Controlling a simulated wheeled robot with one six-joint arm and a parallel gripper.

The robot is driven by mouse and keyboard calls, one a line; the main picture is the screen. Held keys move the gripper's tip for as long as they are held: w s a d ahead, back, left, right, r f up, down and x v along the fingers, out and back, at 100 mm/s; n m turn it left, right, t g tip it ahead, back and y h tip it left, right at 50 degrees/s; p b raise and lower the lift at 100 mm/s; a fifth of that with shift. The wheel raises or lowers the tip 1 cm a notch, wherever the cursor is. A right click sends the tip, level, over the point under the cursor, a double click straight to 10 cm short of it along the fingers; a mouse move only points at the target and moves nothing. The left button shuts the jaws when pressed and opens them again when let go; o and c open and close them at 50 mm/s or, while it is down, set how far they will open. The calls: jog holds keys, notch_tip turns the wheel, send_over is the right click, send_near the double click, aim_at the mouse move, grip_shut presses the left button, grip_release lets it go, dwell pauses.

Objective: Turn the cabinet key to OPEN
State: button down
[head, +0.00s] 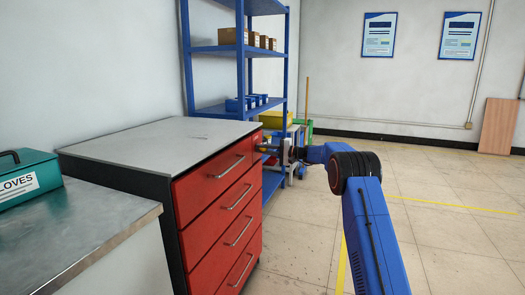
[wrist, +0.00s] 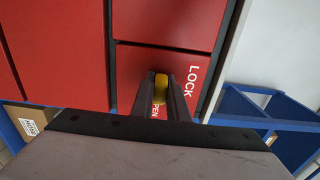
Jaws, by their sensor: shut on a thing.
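The red drawer cabinet (head: 218,205) stands at the left in the head view, and my gripper (head: 271,147) is at the far upper end of its drawer front. In the wrist view the cabinet's red face (wrist: 60,60) fills the upper left. My gripper (wrist: 162,100) is shut on the yellow cabinet key (wrist: 161,82), with a dark finger on either side. The LOCK label (wrist: 193,80) is right of the key. A partly hidden label (wrist: 156,111), reading "PEN", shows between the fingers. The key's exact angle is mostly hidden by the fingers.
A blue shelf rack (head: 242,70) with boxes stands behind the cabinet; its blue frame also shows in the wrist view (wrist: 262,122). A workbench (head: 85,245) with a teal glove box (head: 28,180) is at the near left. The floor at the right is clear.

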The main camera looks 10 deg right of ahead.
jog(key=shift+d, duration=0.1)
jog(key=c, duration=1.8)
grip_release()
jog(key=shift+o, duration=0.2)
jog(key=v, duration=1.7)
jog(key=shift+d, duration=0.2)
jog(key=shift+s, duration=0.1)
